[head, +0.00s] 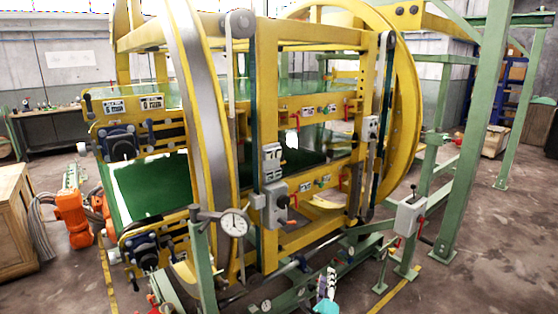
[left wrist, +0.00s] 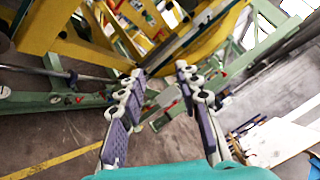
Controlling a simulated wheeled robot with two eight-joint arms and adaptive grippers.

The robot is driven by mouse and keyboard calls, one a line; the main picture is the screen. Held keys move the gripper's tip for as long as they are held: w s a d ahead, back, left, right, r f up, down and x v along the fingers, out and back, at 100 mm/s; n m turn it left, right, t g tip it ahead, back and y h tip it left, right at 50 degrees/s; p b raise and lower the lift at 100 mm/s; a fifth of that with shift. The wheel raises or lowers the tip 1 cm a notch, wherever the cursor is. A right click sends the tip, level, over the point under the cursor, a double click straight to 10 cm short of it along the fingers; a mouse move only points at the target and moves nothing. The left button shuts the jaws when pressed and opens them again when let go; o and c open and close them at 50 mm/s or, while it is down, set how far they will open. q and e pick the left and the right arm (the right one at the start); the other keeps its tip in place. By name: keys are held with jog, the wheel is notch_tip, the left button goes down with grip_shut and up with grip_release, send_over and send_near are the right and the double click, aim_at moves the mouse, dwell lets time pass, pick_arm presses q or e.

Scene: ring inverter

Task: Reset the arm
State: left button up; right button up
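My left gripper (head: 329,273) shows at the bottom of the head view, its teal body below and pale, dark-marked fingers pointing up. In the left wrist view the same gripper (left wrist: 160,72) has its two purple-padded fingers apart, with nothing between them. The yellow ring inverter (head: 264,150) fills the middle of the head view, beyond the gripper. Its yellow frame (left wrist: 88,52) also shows in the left wrist view, past the fingertips. I cannot tell the exact gap, but no contact shows. My right gripper is in neither view.
A round dial gauge (head: 234,222) stands on a green post before the inverter. A grey control box (head: 409,215) stands on a green stand at the right. Green posts (head: 474,140) rise farther right. A wooden cabinet (head: 14,222) is at the left edge. Bare floor (head: 480,262) lies at lower right.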

pick_arm(q)
jog(key=s+a+r+n+g+y, duration=0.1)
jog(key=a+r+n+y, duration=0.2)
jog(key=a+r+n, duration=0.35)
jog(key=a+r+n+g+y, duration=0.1)
jog(key=a+r+n+y, duration=0.2)
jog(key=a, duration=0.7)
jog(key=s+a+r+n+g+y, duration=0.25)
jog(key=s+a+n, duration=0.45)
jog(key=a, duration=0.5)
jog(key=s+a+f+n+g+h, duration=0.1)
jog(key=s+a+f+n+g, duration=0.15)
jog(key=s, duration=0.55)
jog(key=s+a+f+n+g+h, duration=0.1)
jog(key=s+a+n+g, duration=0.2)
jog(key=s, duration=0.5)
jog(key=s+f+n+g+h, duration=0.1)
jog(key=s+f+n, duration=0.3)
jog(key=s, duration=0.8)
jog(key=shift+s+d+f+g+h, duration=0.15)
jog(key=shift+s+d+g+h, duration=0.2)
jog(key=shift+h, duration=0.4)
jog(key=shift+w, duration=0.1)
